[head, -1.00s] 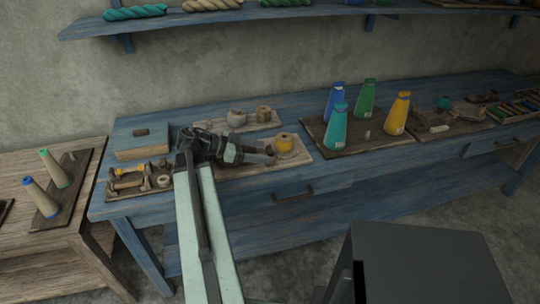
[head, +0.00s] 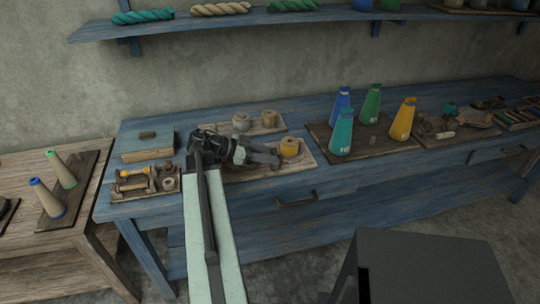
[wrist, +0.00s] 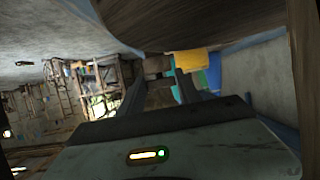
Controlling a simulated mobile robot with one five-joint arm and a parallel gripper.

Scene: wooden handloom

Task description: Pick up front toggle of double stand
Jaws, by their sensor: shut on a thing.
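I cannot tell which support is the double stand.
Behind my gripper is a board with two spools (head: 241,121). Tall blue, green, teal and yellow cones (head: 342,131) stand to the right. A shelf (head: 300,20) hangs above. The bench front edge is clear.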

